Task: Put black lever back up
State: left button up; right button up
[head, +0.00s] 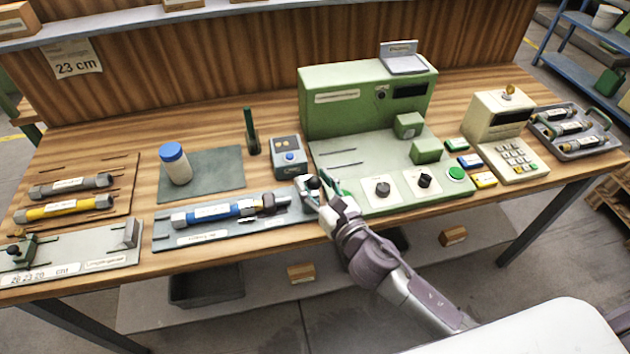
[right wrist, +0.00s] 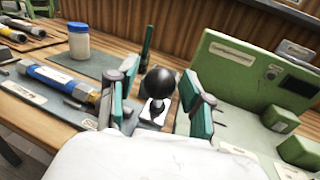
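The black lever ends in a round black ball knob (right wrist: 161,84) on a pale base, seen in the middle of the right wrist view. In the head view the black knob (head: 312,183) shows small at the right end of the fixture plate (head: 175,240). My right gripper (right wrist: 162,97) is open, with one green-padded finger on each side of the knob and visible gaps between. In the head view my right gripper (head: 324,188) partly covers the lever's lower part. The lever's tilt is hard to tell. My left gripper is not in view.
A blue and silver extruder tube (head: 225,210) lies on the fixture plate just left of the lever. A green machine (head: 365,100) with knobs stands behind and right. A blue-capped jar (head: 176,165) and a small grey device (head: 288,157) stand further back.

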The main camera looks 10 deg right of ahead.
grip_shut()
jog(key=shift+w+r, duration=0.2)
jog(key=shift+r, duration=0.15)
jog(key=shift+w+r+p, duration=0.35)
jog(key=shift+w+p, duration=0.05)
jog(key=shift+p, duration=0.25)
jog(key=shift+w+r+p, duration=0.55)
jog(key=shift+w+p, duration=0.15)
jog(key=shift+w, duration=0.2)
jog(key=shift+w+r+p, duration=0.2)
jog(key=shift+w+p, duration=0.2)
jog(key=shift+w, duration=1.65)
jog(key=shift+f, duration=0.1)
